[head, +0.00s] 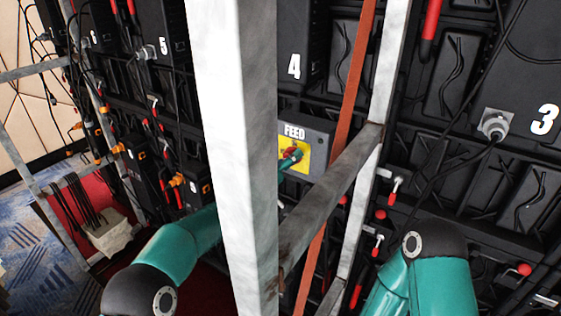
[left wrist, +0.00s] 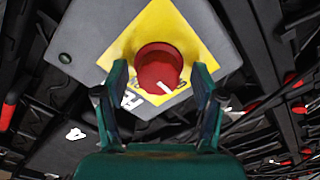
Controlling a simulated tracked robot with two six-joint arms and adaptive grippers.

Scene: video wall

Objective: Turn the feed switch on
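The feed switch is a red round knob (head: 291,152) on a yellow plate (head: 304,168), on a grey box (head: 318,141) labelled FEED. In the left wrist view, the knob (left wrist: 158,68) faces me, and its white mark points to the lower right. My left gripper (head: 289,161) is at the switch, partly hidden behind a pale post. In the left wrist view, my left gripper (left wrist: 159,72) is open, one finger on each side of the knob, with visible gaps. My right arm shows at the lower right of the head view; its gripper is out of view.
A pale upright post (head: 237,120) crosses in front of my left arm. A rusty diagonal bar (head: 322,203) and another upright (head: 388,70) stand right of the switch. Black panels numbered 3, 4 and 5, with cables, fill the back. A red strap (head: 355,75) hangs beside the box.

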